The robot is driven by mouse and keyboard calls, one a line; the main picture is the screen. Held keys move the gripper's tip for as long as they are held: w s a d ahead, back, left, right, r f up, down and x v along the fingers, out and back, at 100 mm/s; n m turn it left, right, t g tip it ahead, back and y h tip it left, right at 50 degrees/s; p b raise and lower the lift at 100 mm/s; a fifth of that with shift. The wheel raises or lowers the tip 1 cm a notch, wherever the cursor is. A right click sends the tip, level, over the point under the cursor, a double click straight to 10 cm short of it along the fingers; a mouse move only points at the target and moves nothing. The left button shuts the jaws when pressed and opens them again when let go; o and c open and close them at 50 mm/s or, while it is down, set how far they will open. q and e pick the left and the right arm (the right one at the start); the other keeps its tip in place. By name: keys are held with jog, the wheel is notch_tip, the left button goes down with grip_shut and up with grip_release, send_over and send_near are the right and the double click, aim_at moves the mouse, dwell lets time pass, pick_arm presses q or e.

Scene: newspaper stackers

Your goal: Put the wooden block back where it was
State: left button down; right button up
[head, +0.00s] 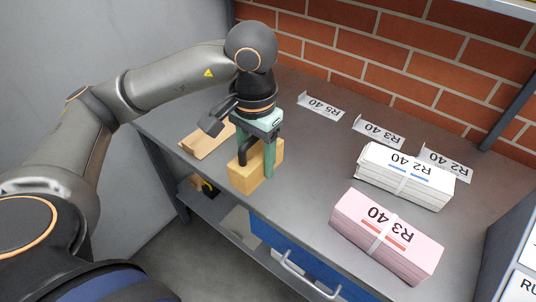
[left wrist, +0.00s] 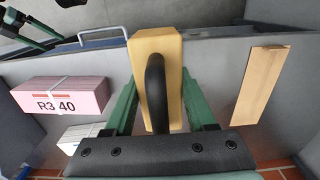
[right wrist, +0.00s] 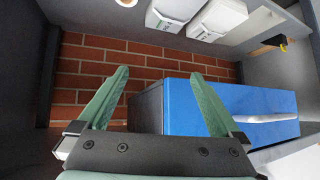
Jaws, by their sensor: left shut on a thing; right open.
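The wooden block (head: 250,176) is a yellowish box with a black handle on top. My left gripper (head: 256,166) is shut on it, with one green finger on each side. The block is upright near the front edge of the table, and I cannot tell whether it touches the tabletop. In the left wrist view the block (left wrist: 152,48) sits between the fingers, its handle toward the palm. A flat light-wood piece (head: 206,141) lies to its left on the table, also seen in the left wrist view (left wrist: 260,85). My right gripper (right wrist: 160,90) is open and empty, facing a brick wall.
A pink bundle marked R3 40 (head: 385,236) and a white bundle marked R2 40 (head: 407,178) lie on the grey table (head: 310,170) at right. Several label holders (head: 378,132) stand along the back. A blue drawer (head: 305,262) is below. The tabletop between block and bundles is clear.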

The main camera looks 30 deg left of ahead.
pick_arm(q)
jog(key=w+a+f, duration=0.2)
jog(key=w+f, duration=0.1)
jog(key=w+a+f, duration=0.2)
jog(key=w+f, duration=0.1)
jog(key=w, duration=0.1)
jog(key=w+a+f, duration=0.1)
jog(key=w+f, duration=0.2)
jog(key=w, duration=0.1)
jog(key=shift+w+a+p, duration=0.15)
jog(key=shift+a+p, duration=0.15)
jog(key=shift+a, duration=0.1)
jog(key=shift+w+a+f, duration=0.1)
jog(key=shift+w+f, duration=0.2)
jog(key=shift+f, duration=1.6)
jog(key=shift+f, duration=0.25)
jog(key=shift+c, duration=1.1)
grip_release()
jog(key=shift+r, duration=0.1)
notch_tip(320, 180, up, 12)
jog(key=shift+r, duration=0.2)
